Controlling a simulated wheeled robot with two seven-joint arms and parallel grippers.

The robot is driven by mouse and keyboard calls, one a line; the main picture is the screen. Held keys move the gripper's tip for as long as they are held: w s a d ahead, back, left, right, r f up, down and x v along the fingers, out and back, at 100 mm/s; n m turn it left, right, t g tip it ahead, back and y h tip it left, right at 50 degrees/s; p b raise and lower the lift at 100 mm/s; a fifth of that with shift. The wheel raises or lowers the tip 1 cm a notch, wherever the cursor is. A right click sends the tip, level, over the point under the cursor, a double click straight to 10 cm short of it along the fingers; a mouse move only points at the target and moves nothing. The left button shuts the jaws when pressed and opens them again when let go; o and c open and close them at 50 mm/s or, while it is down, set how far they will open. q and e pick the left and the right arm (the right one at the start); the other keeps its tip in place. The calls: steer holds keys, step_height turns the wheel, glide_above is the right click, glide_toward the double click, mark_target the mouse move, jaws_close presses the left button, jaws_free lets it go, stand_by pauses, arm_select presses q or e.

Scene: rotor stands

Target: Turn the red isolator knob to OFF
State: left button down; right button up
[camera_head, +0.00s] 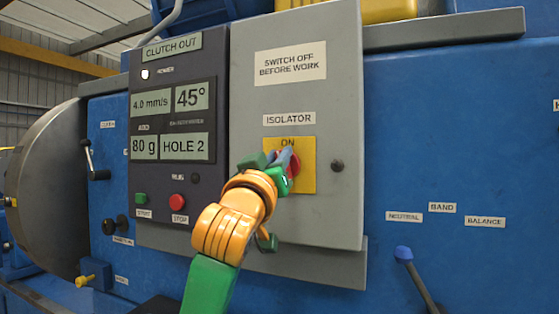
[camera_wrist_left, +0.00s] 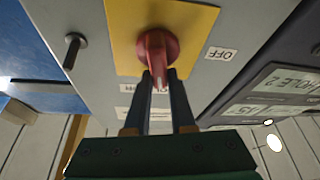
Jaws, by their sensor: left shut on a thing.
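The red isolator knob (camera_head: 293,165) sits on a yellow plate (camera_head: 308,179) on the grey cabinet door. ON is printed at the plate's top. My left gripper (camera_head: 283,160) is at the knob and partly covers it. In the left wrist view, the red knob (camera_wrist_left: 157,46) shows with its handle between the two dark fingers of the left gripper (camera_wrist_left: 161,78), which is shut on it. The handle's white mark points to the bottom of that view, towards the ON side. The OFF label (camera_wrist_left: 221,54) is to the right there; my gripper hides it in the head view.
A dark panel (camera_head: 165,116) left of the door carries displays, a green START button (camera_head: 141,198) and a red STOP button (camera_head: 177,201). A dark door latch (camera_head: 337,166) stands right of the plate. A blue-knobbed lever (camera_head: 403,254) is at lower right.

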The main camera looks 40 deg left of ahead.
arm_select(q)
steer(key=shift+s+a+f+n+g+y+p, duration=0.2)
steer(key=shift+n+g+y+p, duration=0.6)
steer(key=shift+n, duration=2.25)
steer(key=shift+w+a+f+n+g+y+p, duration=0.1)
steer(key=shift+a+f+n+g+y+p, duration=0.2)
steer(key=shift+n+g+p, duration=1.85)
steer(key=shift+s+a+f+n+g+y+b, duration=0.1)
steer(key=shift+f+n+g+y+b, duration=0.3)
steer(key=shift+n, duration=3.6)
steer(key=c, duration=0.8)
jaws_free()
steer(key=shift+o, duration=0.2)
steer(key=b+v, duration=0.3)
steer(key=v, duration=0.4)
